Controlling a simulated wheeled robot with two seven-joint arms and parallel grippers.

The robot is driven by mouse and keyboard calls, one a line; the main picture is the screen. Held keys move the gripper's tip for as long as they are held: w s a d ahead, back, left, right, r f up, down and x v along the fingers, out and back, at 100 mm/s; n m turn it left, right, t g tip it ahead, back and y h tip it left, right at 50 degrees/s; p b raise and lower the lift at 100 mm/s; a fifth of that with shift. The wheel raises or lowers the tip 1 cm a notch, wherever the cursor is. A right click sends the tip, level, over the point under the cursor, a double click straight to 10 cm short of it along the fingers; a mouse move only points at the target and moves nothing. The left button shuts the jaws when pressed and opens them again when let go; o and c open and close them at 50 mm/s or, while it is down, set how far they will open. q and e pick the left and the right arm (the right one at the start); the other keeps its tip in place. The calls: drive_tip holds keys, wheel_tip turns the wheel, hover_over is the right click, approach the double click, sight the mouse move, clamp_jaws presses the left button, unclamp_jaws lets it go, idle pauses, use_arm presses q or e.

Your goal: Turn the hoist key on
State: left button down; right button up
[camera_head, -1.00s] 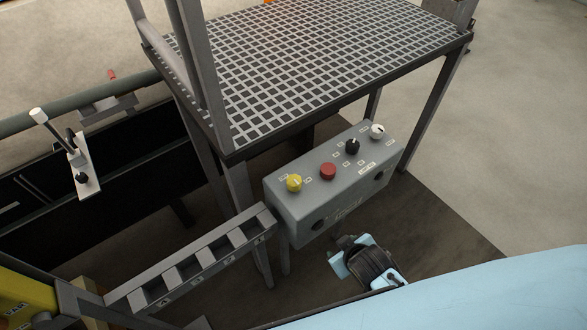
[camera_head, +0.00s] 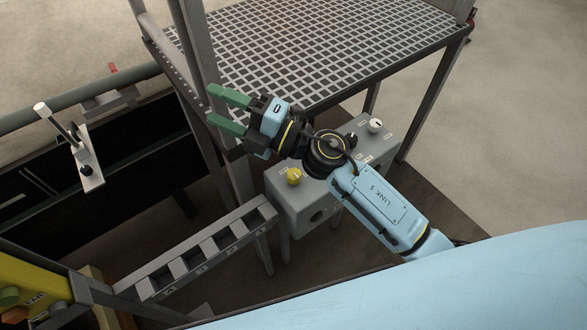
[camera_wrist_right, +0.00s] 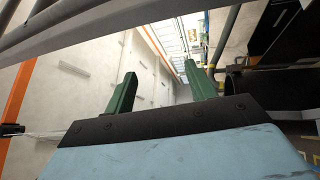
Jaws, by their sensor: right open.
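A grey control box (camera_head: 298,212) stands below the grating platform, with knobs on its sloped top. A yellow knob (camera_head: 294,177) and a white knob (camera_head: 375,126) show clearly. The black knob (camera_head: 350,138) is partly covered by my right arm, and the red one is hidden behind it. The labels are too small to read, so I cannot tell which is the hoist key. My right gripper (camera_head: 211,104) is open and empty, above and to the left of the box, pointing left near the platform post. Its green fingers also show apart in the right wrist view (camera_wrist_right: 162,82). My left gripper is out of view.
The grating platform (camera_head: 330,45) and its upright post (camera_head: 196,60) stand close to my right gripper. A slotted grey rail (camera_head: 200,252) runs at lower left. A lever on a plate (camera_head: 90,165) is at left. A yellow box (camera_head: 35,285) sits at the lower left corner.

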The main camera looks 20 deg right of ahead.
drive_tip(key=s+a+f+n+g, duration=0.3)
drive_tip(key=a+n+g, duration=0.2)
drive_tip(key=n+g, duration=0.4)
drive_tip(key=n+g+h+p, duration=0.1)
drive_tip(key=n+g+h, duration=0.3)
drive_tip(key=h, duration=1.3)
hover_over(294, 173)
wheel_tip(294, 173, down, 9)
drive_tip(key=shift+n+t, duration=0.3)
drive_tip(key=shift+n, duration=0.1)
wheel_tip(294, 173, down, 13)
drive_tip(key=shift+f, duration=0.2)
drive_tip(key=shift+c, duration=0.3)
drive_tip(key=c, duration=0.9)
